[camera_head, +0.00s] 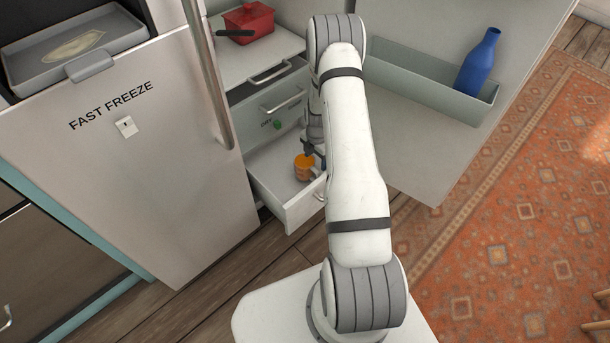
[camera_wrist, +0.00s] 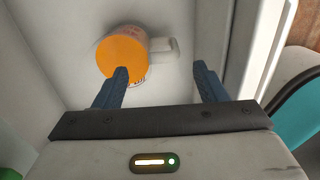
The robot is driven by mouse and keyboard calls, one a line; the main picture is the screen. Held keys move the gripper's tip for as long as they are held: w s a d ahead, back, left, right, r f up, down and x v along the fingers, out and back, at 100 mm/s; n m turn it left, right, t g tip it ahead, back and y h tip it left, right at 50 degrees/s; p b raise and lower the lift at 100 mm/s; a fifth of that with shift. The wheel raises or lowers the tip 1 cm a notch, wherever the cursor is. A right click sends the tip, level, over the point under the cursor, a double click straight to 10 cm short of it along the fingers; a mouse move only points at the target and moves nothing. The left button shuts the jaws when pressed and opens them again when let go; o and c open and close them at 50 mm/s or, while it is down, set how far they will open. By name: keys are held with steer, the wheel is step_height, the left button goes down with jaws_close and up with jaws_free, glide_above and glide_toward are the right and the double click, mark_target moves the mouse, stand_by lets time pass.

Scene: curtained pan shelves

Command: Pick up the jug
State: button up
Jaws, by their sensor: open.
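The jug (camera_head: 302,168) is small and orange and sits in the pulled-out white drawer (camera_head: 272,172). In the wrist view the jug (camera_wrist: 118,57) shows a round orange face, a pale side and a white handle pointing right. My gripper (camera_wrist: 160,70) is open and empty, with its blue fingers apart. The left fingertip overlaps the jug's lower edge in the picture; the right one is beyond the handle. Whether either finger touches it, I cannot tell. In the head view my gripper (camera_head: 314,157) is beside the jug, partly hidden by my arm.
The drawer's walls stand close around the gripper. A green round thing (camera_head: 277,124) is on the compartment above. A red pot (camera_head: 249,22) stands higher up. The open door at right carries a bin (camera_head: 420,88) with a blue bottle (camera_head: 478,62). A freezer door (camera_head: 150,150) is at left.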

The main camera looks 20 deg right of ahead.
mark_target(316, 170)
steer(key=f+b, duration=0.1)
steer(key=f, duration=0.1)
steer(key=f+b, duration=0.1)
steer(key=f, duration=0.2)
steer(key=s+f+b, duration=0.1)
steer(key=f, duration=0.2)
steer(key=shift+a, duration=0.1)
steer(key=shift+c, duration=0.2)
jaws_close()
stand_by(0.3)
